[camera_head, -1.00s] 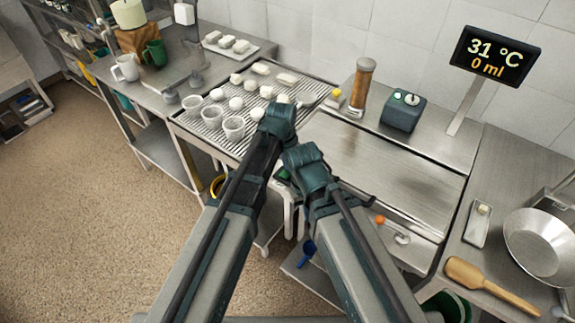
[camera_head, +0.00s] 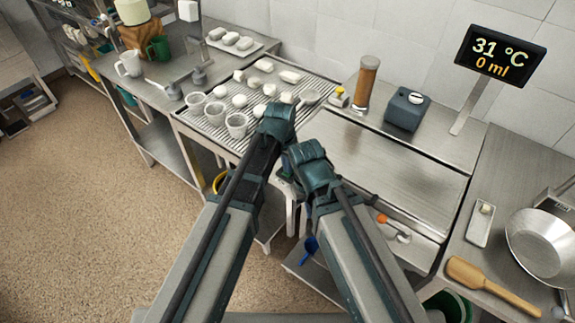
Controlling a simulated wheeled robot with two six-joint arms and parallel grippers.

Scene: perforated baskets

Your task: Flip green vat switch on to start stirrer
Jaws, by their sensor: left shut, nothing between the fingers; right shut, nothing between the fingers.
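A dark blue-green switch box (camera_head: 404,112) stands at the back of the steel counter, left of the display. A round white knob (camera_head: 416,98) sits on its top. No lit green lamp shows on it. My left gripper (camera_head: 277,120) is shut and empty over the front right part of the ribbed draining rack. My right gripper (camera_head: 311,160) is shut and empty, lower and to the right, near the front edge of the counter. Both grippers are well left of and nearer than the box, touching neither it nor its knob. Their fingertips are hard to make out.
A display (camera_head: 499,55) reads 31 °C and 0 ml. A brown cylinder (camera_head: 366,84) stands left of the box. The draining rack (camera_head: 322,88) holds cups and white pieces. The flat steel surface (camera_head: 385,170) before the box is clear. A pan (camera_head: 540,245) stands at right.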

